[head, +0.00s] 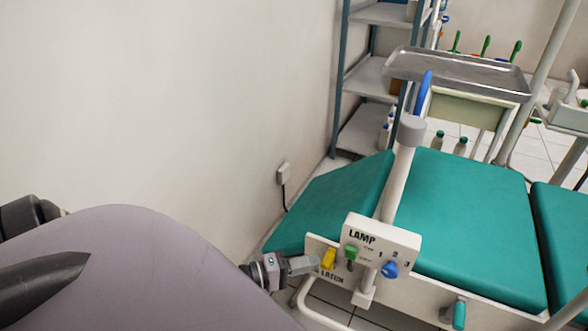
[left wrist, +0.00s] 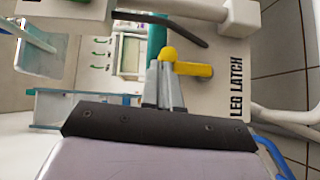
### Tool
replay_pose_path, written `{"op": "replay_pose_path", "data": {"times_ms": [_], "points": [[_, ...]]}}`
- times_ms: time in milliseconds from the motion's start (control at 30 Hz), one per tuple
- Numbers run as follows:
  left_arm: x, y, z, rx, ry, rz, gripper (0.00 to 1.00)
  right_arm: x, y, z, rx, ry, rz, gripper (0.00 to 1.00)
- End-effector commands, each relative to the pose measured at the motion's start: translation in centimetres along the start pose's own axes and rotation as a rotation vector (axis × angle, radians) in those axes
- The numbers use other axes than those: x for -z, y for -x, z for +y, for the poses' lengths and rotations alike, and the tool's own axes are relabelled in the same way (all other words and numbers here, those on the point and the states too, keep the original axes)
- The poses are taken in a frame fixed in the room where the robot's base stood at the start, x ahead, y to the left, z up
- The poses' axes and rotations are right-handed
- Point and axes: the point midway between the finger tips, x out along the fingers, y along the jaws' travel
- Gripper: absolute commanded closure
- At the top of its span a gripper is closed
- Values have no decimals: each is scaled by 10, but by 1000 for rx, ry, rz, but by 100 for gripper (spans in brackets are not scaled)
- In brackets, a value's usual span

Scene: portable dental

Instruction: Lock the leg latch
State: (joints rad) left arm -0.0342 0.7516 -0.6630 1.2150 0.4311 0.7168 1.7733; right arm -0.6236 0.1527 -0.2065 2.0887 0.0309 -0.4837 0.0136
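The leg latch is a yellow lever (head: 328,258) on a cream panel marked "LATCH" at the side of the green dental chair (head: 470,220). In the left wrist view the lever (left wrist: 193,69) has a rounded yellow knob and lies beside the lettering "LEG LATCH". My left gripper (head: 312,264) comes in from the left, its tips right beside the lever. In the left wrist view the grey fingers (left wrist: 161,68) are close together, with the knob at their tips and nothing seen between them. Whether they touch the knob is hard to tell. My right gripper is not in view.
A white lamp control box (head: 382,247) with green and blue knobs stands just right of the latch, on a post. A metal tray (head: 460,73) is above the chair. A shelf rack (head: 372,80) stands behind. A plain wall (head: 170,110) fills the left.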

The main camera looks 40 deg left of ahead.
Motion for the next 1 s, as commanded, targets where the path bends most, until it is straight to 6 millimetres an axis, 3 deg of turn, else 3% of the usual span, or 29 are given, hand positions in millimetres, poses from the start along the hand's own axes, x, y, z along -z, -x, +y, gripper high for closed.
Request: {"op": "replay_pose_path", "data": {"times_ms": [367,1000], "points": [[3,2,49,-2,-1,0,100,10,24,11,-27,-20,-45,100],[7,7,132,0,-1,1,100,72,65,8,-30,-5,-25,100]]}}
